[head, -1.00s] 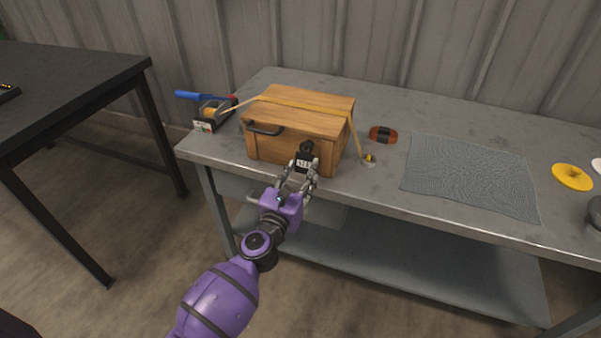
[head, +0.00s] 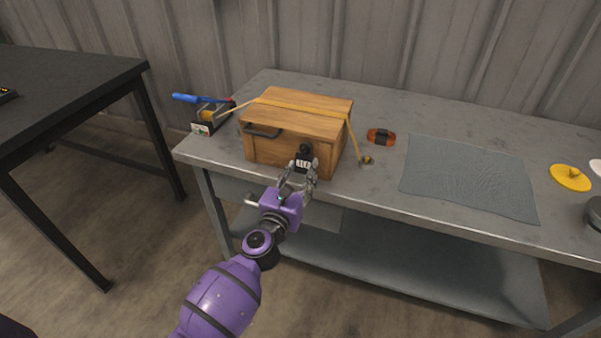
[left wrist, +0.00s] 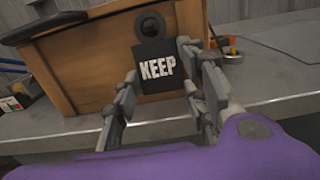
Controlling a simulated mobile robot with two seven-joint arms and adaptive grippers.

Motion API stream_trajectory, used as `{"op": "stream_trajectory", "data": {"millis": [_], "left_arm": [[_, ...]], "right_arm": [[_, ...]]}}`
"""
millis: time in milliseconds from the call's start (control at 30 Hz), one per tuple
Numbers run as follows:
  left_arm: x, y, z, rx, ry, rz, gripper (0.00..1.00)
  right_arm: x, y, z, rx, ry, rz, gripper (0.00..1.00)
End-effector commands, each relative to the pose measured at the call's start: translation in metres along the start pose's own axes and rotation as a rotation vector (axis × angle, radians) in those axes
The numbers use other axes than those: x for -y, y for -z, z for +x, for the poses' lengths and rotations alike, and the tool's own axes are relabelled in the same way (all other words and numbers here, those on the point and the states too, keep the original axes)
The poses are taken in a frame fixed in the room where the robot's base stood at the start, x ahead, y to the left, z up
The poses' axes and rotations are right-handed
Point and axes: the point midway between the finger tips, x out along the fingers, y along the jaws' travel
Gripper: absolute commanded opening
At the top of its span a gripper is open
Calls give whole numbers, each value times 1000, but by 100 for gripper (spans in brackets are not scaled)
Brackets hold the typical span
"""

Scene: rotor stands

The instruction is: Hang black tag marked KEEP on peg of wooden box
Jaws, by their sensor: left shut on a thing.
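The black tag (head: 302,165) has white lettering that reads KEEP in the left wrist view (left wrist: 158,68). A round ring tops it. My left gripper (head: 301,175) is shut on the tag, with a finger at either side, and holds it upright at the front face of the wooden box (head: 278,153), toward its right end. The box also shows behind the tag in the left wrist view (left wrist: 85,65). The peg cannot be told apart from the dark ring, so I cannot tell whether the ring is around it. My right gripper is not in view.
A yellow strap (head: 300,106) crosses the box lid to an anchor (head: 367,160) on the grey bench (head: 385,190). A dark handle (head: 262,131) juts from the box front. A blue-handled tool (head: 187,98) lies left, an orange-brown roll (head: 381,137) and grey mat (head: 468,178) right.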

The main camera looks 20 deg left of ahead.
Motion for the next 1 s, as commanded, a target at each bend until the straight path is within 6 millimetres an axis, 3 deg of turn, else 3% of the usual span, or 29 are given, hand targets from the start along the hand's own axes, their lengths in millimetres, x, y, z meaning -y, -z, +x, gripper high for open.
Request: {"op": "stream_trajectory", "data": {"millis": [333, 367, 500, 1000], "left_arm": [[0, 3, 0, 0, 0, -1, 25], [0, 3, 0, 0, 0, -1, 42], [0, 3, 0, 0, 0, -1, 61], [0, 3, 0, 0, 0, 0, 62]], "right_arm": [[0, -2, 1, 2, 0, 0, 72], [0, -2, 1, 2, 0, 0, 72], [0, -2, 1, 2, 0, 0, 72], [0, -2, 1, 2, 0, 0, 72]]}}
